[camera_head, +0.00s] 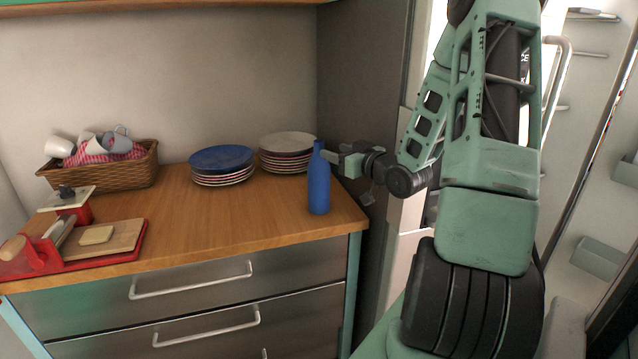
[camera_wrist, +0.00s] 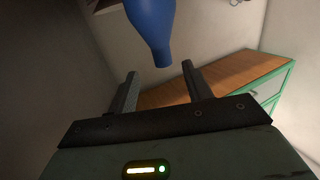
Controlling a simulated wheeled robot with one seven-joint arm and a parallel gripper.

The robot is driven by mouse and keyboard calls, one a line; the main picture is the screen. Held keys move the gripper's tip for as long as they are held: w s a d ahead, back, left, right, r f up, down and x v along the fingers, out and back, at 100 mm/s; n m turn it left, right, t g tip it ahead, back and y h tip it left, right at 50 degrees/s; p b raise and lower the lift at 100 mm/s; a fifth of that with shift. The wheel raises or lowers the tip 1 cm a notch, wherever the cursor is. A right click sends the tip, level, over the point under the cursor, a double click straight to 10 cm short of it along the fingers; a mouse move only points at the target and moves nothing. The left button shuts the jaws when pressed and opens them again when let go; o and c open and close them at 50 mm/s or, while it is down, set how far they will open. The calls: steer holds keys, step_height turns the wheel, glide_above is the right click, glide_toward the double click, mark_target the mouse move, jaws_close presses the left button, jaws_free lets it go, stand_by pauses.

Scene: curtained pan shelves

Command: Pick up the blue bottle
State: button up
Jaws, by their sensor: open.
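The blue bottle (camera_head: 319,185) stands upright on the wooden counter near its right end in the head view. My gripper (camera_head: 334,157) is at the bottle's upper right side, level with its shoulder. In the wrist view the blue bottle (camera_wrist: 153,27) shows at the top, with its neck pointing down in the picture towards the space between the fingers. My gripper (camera_wrist: 160,80) is open there, with one finger on each side of the neck's line. Whether a finger touches the bottle cannot be told.
Two plate stacks, one blue-topped (camera_head: 221,160) and one white-topped (camera_head: 287,142), stand behind and left of the bottle. A wicker basket with cups (camera_head: 120,175) and a red tray with a board (camera_head: 125,252) are further left. A dark wall panel (camera_head: 362,70) rises behind the counter's right end.

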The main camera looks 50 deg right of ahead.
mark_target(322, 145)
steer(key=shift+w+d, duration=0.15)
steer(key=shift+w, duration=0.85)
steer(key=w+p, duration=0.1)
steer(key=w, duration=0.1)
steer(key=w+p, duration=0.1)
steer(key=w, duration=0.1)
steer(key=shift+w+d+r, duration=0.15)
steer(key=shift+w+d, duration=0.05)
steer(key=shift+w, duration=0.15)
steer(key=shift+w+d, duration=0.1)
steer(key=shift+w, duration=0.3)
jaws_close()
